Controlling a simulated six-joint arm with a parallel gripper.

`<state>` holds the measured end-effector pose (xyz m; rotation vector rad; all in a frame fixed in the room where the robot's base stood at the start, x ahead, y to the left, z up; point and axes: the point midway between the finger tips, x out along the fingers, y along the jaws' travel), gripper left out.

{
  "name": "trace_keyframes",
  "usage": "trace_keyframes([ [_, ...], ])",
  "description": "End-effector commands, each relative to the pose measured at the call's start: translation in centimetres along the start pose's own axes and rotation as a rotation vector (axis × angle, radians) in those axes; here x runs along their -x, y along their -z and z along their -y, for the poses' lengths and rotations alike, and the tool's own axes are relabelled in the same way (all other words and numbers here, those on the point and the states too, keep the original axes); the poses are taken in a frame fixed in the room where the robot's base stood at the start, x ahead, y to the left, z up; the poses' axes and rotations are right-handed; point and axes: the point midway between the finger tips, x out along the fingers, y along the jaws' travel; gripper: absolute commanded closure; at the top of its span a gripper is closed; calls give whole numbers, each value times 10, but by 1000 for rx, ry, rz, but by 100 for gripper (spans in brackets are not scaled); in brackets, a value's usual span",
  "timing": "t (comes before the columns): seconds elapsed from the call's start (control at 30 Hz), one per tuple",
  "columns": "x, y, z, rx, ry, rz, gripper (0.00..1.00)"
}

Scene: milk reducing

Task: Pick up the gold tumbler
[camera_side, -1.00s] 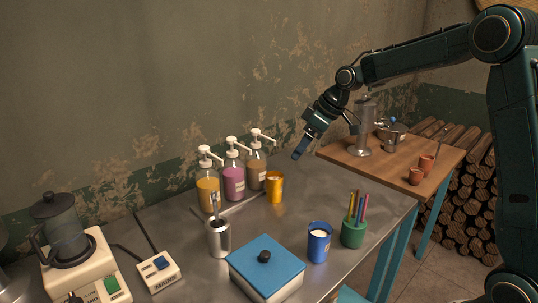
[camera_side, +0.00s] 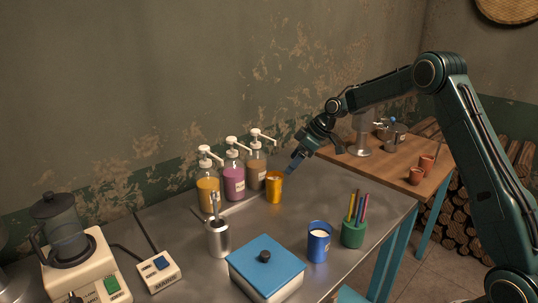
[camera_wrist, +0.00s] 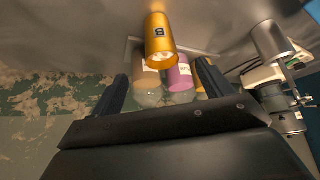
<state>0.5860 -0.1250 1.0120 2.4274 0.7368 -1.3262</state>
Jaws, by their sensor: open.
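The gold tumbler (camera_side: 274,188) stands upright on the grey metal table, just in front of the brown pump bottle. My gripper (camera_side: 292,168) is above and to the right of the tumbler in the side view, apart from it. In the wrist view the tumbler (camera_wrist: 159,38) shows at the top centre, beyond the two spread fingers. My gripper (camera_wrist: 160,85) is open, with nothing between its fingertips.
Three pump bottles, brown (camera_side: 256,168), pink (camera_side: 234,180) and yellow (camera_side: 208,190), stand close behind and left of the tumbler. A metal cup with utensils (camera_side: 218,238), a blue-lidded box (camera_side: 266,268), a blue cup (camera_side: 319,243) and a green pencil holder (camera_side: 353,233) stand nearer the front.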

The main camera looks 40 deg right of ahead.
Motion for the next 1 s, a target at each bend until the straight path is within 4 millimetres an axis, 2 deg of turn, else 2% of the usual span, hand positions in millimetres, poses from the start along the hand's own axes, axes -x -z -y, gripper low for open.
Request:
trace_keyframes([
  [0.5,-69,1,1,1,1,0,21],
  [1.0,-85,1,1,1,1,1,21],
])
